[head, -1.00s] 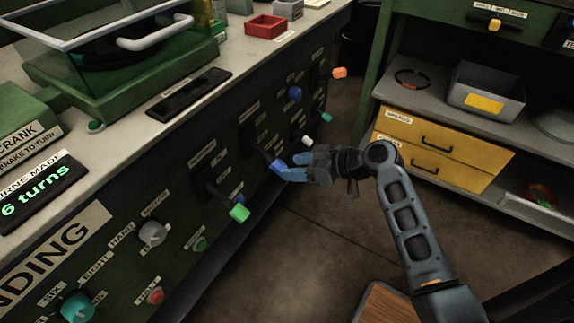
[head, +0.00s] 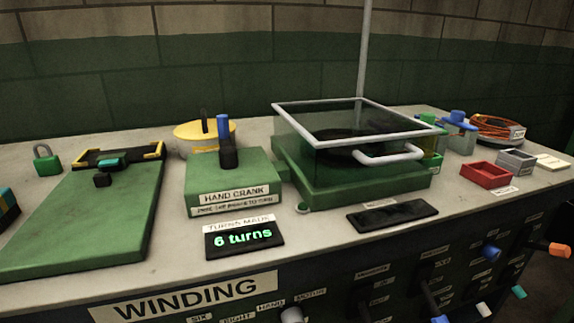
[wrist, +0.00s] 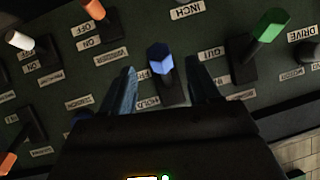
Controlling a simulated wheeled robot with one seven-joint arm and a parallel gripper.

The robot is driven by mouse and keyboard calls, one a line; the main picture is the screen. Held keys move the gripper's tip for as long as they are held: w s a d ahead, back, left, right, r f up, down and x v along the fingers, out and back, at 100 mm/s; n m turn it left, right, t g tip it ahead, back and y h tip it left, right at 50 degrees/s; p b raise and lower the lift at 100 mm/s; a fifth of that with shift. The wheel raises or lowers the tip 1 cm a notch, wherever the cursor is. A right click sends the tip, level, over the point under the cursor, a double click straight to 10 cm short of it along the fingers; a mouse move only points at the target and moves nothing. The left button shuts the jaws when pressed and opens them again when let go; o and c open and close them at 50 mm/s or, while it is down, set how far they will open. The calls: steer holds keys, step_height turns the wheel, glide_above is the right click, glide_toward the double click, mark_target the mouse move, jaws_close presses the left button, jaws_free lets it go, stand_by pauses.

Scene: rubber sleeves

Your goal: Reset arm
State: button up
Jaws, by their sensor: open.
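My gripper (wrist: 160,68) shows in the wrist view with its two blue fingers apart and nothing held. A blue-tipped lever (wrist: 160,58) on the dark panel shows between the fingertips in the picture. Whether a finger touches it I cannot tell. The arm and gripper are out of the head view.
In the wrist view, a green-tipped lever (wrist: 269,27) is to the right, and white (wrist: 20,41) and orange (wrist: 94,9) ones to the left. In the head view, the bench holds a hand crank box (head: 235,180), a framed clear guard (head: 350,130) and a display (head: 243,240) reading "6 turns".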

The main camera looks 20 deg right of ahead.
steer(key=s+a+m+h, duration=0.2)
steer(key=s+a+h, duration=0.2)
steer(key=s+a, duration=1.2)
steer(key=s+a+r+n+t+y, duration=0.1)
steer(key=s+a+r, duration=0.2)
steer(key=s+r, duration=0.3)
steer(key=s+a+r+n+t+y, duration=0.1)
steer(key=s+a+r+t, duration=0.15)
steer(key=r, duration=0.55)
step_height(320, 180, up, 13)
steer(key=p, duration=1.2)
steer(key=shift+s+a+f+g+p, duration=0.15)
steer(key=shift+f+g+p, duration=0.05)
steer(key=shift+g+p, duration=0.25)
